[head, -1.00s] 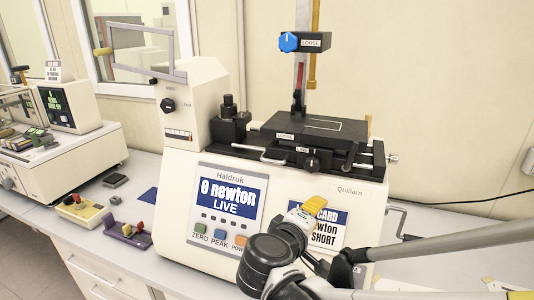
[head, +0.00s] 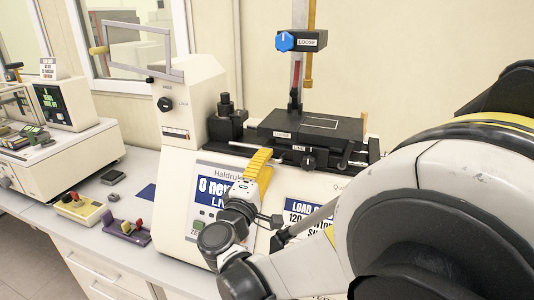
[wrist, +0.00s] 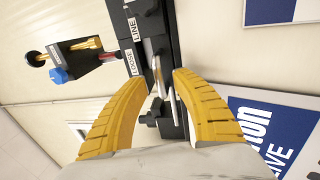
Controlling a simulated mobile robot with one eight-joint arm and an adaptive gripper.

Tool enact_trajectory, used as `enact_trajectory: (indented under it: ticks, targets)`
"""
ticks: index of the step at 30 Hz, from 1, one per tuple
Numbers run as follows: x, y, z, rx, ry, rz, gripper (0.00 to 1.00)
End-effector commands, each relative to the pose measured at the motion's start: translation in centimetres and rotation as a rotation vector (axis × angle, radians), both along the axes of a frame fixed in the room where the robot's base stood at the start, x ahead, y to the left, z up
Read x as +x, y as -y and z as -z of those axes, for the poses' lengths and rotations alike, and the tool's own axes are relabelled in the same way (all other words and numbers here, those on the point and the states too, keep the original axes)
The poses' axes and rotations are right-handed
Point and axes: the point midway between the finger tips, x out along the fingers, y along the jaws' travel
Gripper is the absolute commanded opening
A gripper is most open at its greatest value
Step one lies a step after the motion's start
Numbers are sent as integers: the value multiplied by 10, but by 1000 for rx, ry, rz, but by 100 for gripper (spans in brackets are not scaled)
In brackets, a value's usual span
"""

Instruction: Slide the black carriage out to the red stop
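The black carriage (head: 305,125) lies flat on the black bed of the cream Haldruk machine, with LOOSE and LINE labels on its front edge. Its labelled edge also shows in the wrist view (wrist: 129,50). A silver bar (wrist: 158,68) runs along the front of it. My gripper (head: 262,154) has yellow fingers and is in front of the bed, above the display. In the wrist view my gripper (wrist: 160,80) is open, with the bar between or beyond its fingertips; contact cannot be told. An orange-brown post (head: 365,122) stands behind the bed's right end; I cannot tell if it is the red stop.
A column with a blue knob (head: 285,41) rises behind the carriage. A black knob (head: 308,161) sits on the bed's front. A cream block with a clear guard (head: 140,50) stands left. My arm covers the right side of the head view.

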Motion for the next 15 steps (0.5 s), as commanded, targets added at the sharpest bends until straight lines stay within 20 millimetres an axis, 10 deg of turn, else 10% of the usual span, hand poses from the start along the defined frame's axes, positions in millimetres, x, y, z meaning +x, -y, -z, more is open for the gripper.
enact_trajectory:
  ticks: [13,15]
  targets:
    - [12,4,-2,0,0,0,31]
    - [12,4,-2,0,0,0,10]
